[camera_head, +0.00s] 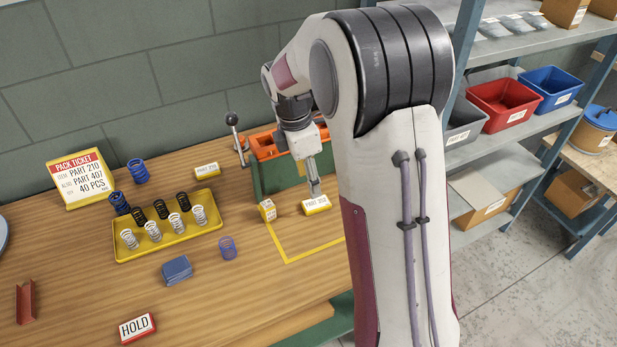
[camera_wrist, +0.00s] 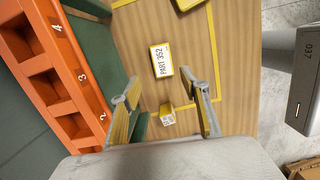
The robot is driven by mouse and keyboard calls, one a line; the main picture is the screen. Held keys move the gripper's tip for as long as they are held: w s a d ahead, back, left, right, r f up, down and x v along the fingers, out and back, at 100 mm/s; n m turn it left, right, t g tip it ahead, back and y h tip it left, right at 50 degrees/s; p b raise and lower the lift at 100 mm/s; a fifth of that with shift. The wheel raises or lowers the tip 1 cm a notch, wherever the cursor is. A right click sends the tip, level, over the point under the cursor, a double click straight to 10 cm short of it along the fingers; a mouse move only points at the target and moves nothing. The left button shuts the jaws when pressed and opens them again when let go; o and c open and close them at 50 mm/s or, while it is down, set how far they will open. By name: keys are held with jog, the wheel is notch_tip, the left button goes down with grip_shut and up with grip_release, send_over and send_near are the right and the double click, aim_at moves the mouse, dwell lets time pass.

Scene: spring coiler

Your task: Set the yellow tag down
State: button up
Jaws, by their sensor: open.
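A yellow tag (camera_head: 317,204) with a white face lies on the wooden bench beneath my gripper, near the back of a yellow outline. In the wrist view the tag (camera_wrist: 161,60) reads PART 352 and lies flat beyond my fingertips, with bench around it. My gripper (camera_head: 314,188) points down over the tag. In the wrist view my gripper (camera_wrist: 161,93) has its two fingers spread wide, with nothing held between them. A small yellow block (camera_head: 267,210) with a label sits near the outline's corner; it also shows in the wrist view (camera_wrist: 167,115).
An orange bin rack (camera_head: 268,147) with numbered slots stands behind on a green base. Left are another yellow tag (camera_head: 207,170), a yellow tray (camera_head: 126,254) of springs, a blue card stack (camera_head: 177,269) and a HOLD sign (camera_head: 138,327). The outlined area's front is clear.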

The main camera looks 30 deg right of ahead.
dwell(0.3)
jog(key=s+a+r+m+t, duration=0.1)
jog(key=s+a+r+m, duration=0.25)
jog(key=s+r, duration=0.2)
jog(key=s+a+r+m+t+y, duration=0.1)
jog(key=s+a+r+m+t, duration=0.1)
jog(key=s+r+m, duration=0.4)
jog(key=s+a+r+m+t, duration=0.1)
jog(key=s+a+r+m, duration=0.15)
jog(key=s, duration=0.45)
jog(key=s+a+m+t, duration=0.1)
jog(key=s+a+m, duration=0.1)
jog(key=s+m, duration=0.3)
jog(key=s, duration=0.3)
jog(key=shift+t+y, duration=0.4)
jog(key=shift+r, duration=0.1)
jog(key=o, duration=0.7)
jog(key=shift+c, duration=0.2)
jog(key=shift+w, duration=0.1)
